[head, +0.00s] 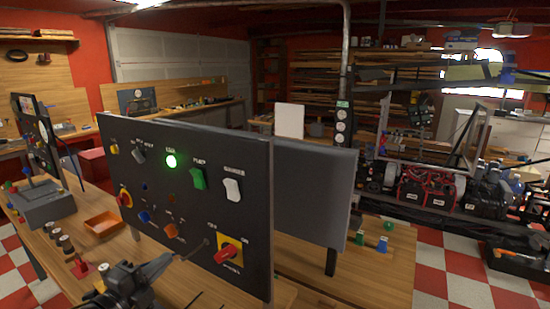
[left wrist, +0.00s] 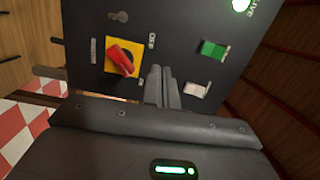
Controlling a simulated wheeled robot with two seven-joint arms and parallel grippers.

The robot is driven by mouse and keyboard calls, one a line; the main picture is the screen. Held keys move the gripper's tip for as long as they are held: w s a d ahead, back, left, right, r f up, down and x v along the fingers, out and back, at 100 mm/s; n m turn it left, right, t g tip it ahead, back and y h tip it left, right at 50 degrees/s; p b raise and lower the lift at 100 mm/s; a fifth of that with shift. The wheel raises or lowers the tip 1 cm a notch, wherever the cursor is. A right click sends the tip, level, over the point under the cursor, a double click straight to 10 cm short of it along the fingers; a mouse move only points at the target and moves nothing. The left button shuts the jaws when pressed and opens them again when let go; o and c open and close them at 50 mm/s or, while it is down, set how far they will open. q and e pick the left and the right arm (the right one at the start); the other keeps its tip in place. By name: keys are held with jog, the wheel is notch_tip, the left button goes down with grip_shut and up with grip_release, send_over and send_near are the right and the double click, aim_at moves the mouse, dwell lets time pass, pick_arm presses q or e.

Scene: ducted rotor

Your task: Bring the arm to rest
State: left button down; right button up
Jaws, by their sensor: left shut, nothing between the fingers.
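My left gripper (head: 160,266) is in front of the lower part of the dark control panel (head: 185,215) in the head view. In the left wrist view its two grey fingers (left wrist: 162,80) are closed together, holding nothing, and point at the panel. I cannot tell whether they touch it. The red rotary switch on a yellow plate (head: 229,252) is left of the fingers in the wrist view (left wrist: 122,60). The green rocker (head: 199,178) and white rocker (head: 232,190) are to their right there. A green lamp (head: 171,161) is lit. My right gripper is not in view.
An orange tray (head: 104,223) and a grey joystick box (head: 42,201) are on the wooden bench left of the panel. A grey board (head: 315,190) stands behind the panel. Small green and blue items (head: 386,225) are on the wood to the right.

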pick_arm(q)
jog(key=s+f+n+g+y, duration=0.2)
jog(key=s+f+n, duration=0.15)
jog(key=f, duration=0.25)
jog(key=s+a+f+n+g+y, duration=0.1)
jog(key=s+f+n+g+y, duration=0.15)
jog(key=f+n, duration=0.35)
jog(key=s+f+n+g+y, duration=0.1)
jog(key=s+f+n, duration=0.25)
jog(key=f, duration=0.35)
jog(key=s+d+f+n+g+y, duration=0.1)
jog(key=s+f+n+g, duration=0.4)
jog(key=s, duration=0.5)
jog(key=s+f+n+g, duration=0.2)
jog(key=s+f+g, duration=0.1)
jog(key=s+f, duration=0.55)
notch_tip(320, 180, down, 29)
jog(key=s+g+b, duration=0.1)
jog(key=s+b, duration=0.1)
jog(key=b, duration=0.3)
jog(key=s+a+f+b, duration=0.2)
jog(key=s+f, duration=0.6)
jog(key=f, duration=0.2)
jog(key=s+a+f+g+b, duration=0.1)
jog(key=s+a+f+b, duration=0.1)
jog(key=s+f, duration=0.6)
notch_tip(320, 180, down, 2)
jog(key=shift+a+f+m+b, duration=0.1)
jog(key=shift+a+m+b, duration=0.05)
jog(key=shift+m+b, duration=0.15)
